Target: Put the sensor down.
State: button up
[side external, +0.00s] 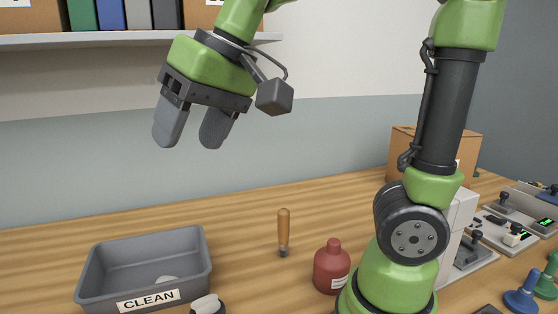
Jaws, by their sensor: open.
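My gripper (190,140) is open, with its two grey fingers apart and nothing between them. It is high above the bench, at upper left of the side external view. I cannot tell for certain which thing is the sensor. A small pale object (167,280) lies inside the grey tray labelled CLEAN (92,272), mostly hidden by the tray's front wall. A white-topped dark object (207,305) sits just right of the tray's front corner, cut off by the bottom edge of the picture.
A wooden-handled tool (283,232) stands upright on the wooden bench (240,225). A dark red bottle (332,270) stands by my base. A cardboard box (402,145), grey devices (500,235) and blue (522,296) and green (546,287) knobbed items are at right. A shelf (60,40) with binders hangs behind.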

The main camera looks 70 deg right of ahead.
jog(key=s+d+f+m+t, duration=0.1)
jog(key=s+d+f+t, duration=0.1)
jog(key=s, duration=0.8)
jog(key=shift+s+d+f, duration=0.2)
jog(key=shift+d+f, duration=0.45)
jog(key=shift+f, duration=0.25)
